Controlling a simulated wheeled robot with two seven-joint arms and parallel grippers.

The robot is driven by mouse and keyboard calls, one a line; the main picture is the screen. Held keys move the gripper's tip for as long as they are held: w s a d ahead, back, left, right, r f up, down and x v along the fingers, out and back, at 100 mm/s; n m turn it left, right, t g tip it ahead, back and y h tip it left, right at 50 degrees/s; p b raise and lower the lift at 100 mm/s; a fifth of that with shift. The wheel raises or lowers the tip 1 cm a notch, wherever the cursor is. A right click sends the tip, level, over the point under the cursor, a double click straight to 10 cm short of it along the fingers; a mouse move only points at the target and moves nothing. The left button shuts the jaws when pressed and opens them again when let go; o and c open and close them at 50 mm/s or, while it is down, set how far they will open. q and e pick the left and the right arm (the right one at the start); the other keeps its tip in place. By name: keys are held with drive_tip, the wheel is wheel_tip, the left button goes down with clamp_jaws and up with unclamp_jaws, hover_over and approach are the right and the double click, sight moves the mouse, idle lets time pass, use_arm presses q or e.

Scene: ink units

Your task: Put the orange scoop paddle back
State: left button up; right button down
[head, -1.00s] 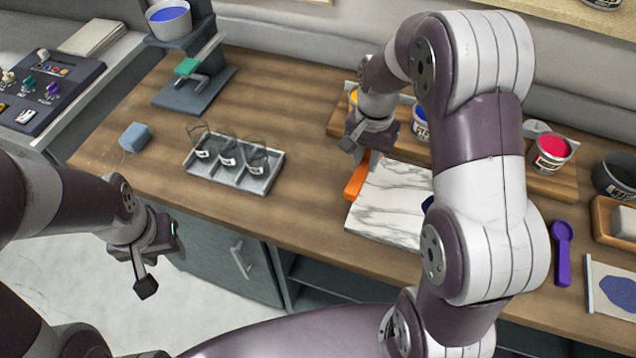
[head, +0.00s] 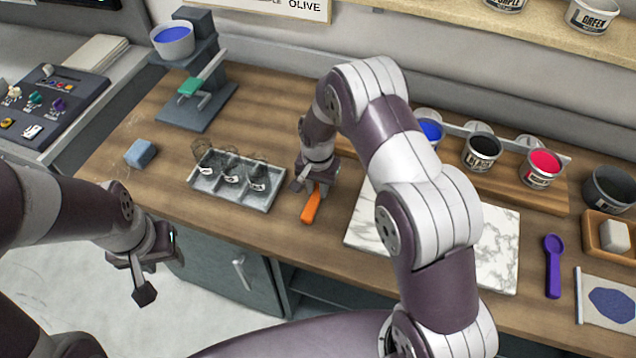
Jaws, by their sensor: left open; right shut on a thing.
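The orange scoop paddle (head: 311,207) is at my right gripper (head: 314,188), which is shut on its upper end. Its orange end points down and toward the front, over the strip of wood between the grey tray and the marble slab. I cannot tell whether it touches the table. The grey compartment tray (head: 238,190) lies just left of it, with several dark wire-like loops and white labels in it. The marble slab (head: 490,248) lies to the right, partly hidden by my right arm. My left gripper (head: 150,270) is open and empty, in front of the table's left part.
Blue (head: 430,131), black (head: 482,150) and red (head: 541,167) ink cans stand on a wooden rack at the back. A purple scoop paddle (head: 553,265) lies at the right. A blue sponge-like block (head: 140,153) and a stand with a blue-filled bowl (head: 172,40) are at the left.

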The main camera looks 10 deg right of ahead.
sight(318, 192)
drive_tip(key=c, duration=0.9)
unclamp_jaws()
drive_tip(key=shift+c, duration=0.2)
drive_tip(key=shift+r, duration=0.1)
wheel_tip(318, 192, up, 12)
drive_tip(key=b, duration=0.3)
drive_tip(key=s+d+n, duration=0.2)
drive_tip(key=s+n, duration=0.1)
drive_tip(key=s, duration=0.6)
drive_tip(key=s+d+r+n+t, duration=0.1)
drive_tip(key=s+n, duration=0.3)
drive_tip(key=s, duration=0.6)
drive_tip(key=shift+d+r, duration=0.2)
drive_tip(key=shift+d, duration=0.45)
